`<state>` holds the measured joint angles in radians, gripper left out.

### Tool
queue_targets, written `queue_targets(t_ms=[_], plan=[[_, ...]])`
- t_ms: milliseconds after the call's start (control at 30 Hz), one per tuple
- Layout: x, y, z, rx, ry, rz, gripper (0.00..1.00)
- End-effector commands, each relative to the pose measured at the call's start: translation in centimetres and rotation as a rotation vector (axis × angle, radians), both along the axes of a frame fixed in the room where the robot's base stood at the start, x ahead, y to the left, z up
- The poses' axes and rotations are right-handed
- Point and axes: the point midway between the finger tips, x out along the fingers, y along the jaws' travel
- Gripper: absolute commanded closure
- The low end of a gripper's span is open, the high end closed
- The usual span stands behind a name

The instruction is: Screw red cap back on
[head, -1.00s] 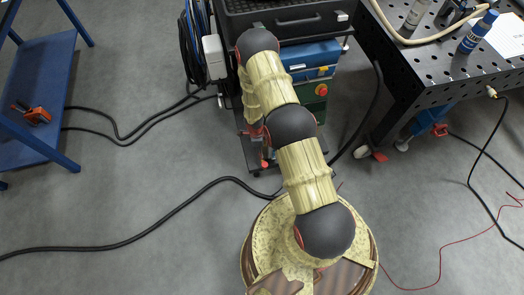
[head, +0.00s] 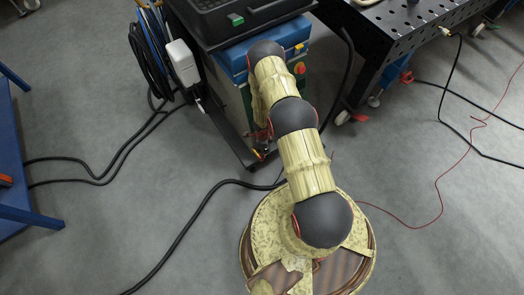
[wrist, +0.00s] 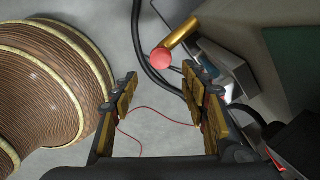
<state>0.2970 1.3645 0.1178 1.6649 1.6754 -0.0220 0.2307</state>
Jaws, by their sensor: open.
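In the wrist view, my gripper (wrist: 160,76) is open, its two fingers spread apart and nothing held between them. A round red cap-like thing (wrist: 161,58) shows beyond the fingertips, in line with the gap. It appears at the near end of a brass-coloured cylinder (wrist: 182,32) that slants up to the right. I cannot tell whether the two are joined or only overlap in the picture. In the head view my arm hides most of the gripper, and I cannot make out the cap there.
A cart with a black case (head: 235,18) and blue box (head: 236,60) stands ahead. A perforated black table (head: 420,28) is at upper right. A blue bench (head: 32,216) is at left. Black cables (head: 195,215) and a red wire (head: 437,190) lie on the otherwise open grey floor.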

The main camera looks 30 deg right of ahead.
Motion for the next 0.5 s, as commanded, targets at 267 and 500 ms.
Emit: queue_targets(t_ms=[267, 500], plan=[[0.6, 0.4, 0.0, 0.018, -0.016, -0.108, 0.55], [0.6, 0.4, -1.4, 0.017, -0.015, -0.119, 0.55]])
